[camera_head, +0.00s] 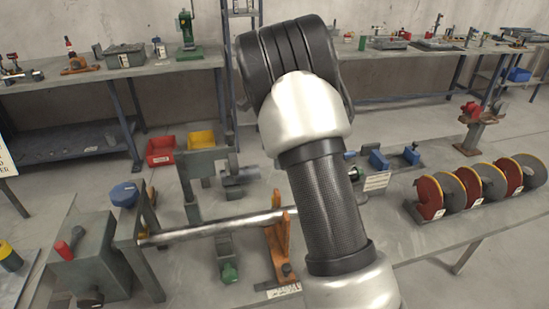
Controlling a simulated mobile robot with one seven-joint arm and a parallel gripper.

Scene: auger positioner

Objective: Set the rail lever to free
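The rail lever cannot be identified for certain, as no label is readable. A long metal rail (215,228) runs across the bench at the left and passes behind my arm. An orange bracket (279,246) stands at its right part, with a small white label (284,291) at its foot. A green knob (229,272) sits low on a grey fitting in front of the rail. A red-knobbed handle (65,249) sits on a grey box at the left. My arm crosses the middle of the view and hides what lies behind it. My gripper cannot be made out.
A blue round knob (125,194) tops a grey stand at the rail's left end. Red-and-grey discs (467,190) stand at the right. Red (161,151) and yellow (201,140) bins lie on the floor behind. Bare bench shows right of the orange bracket, below the discs.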

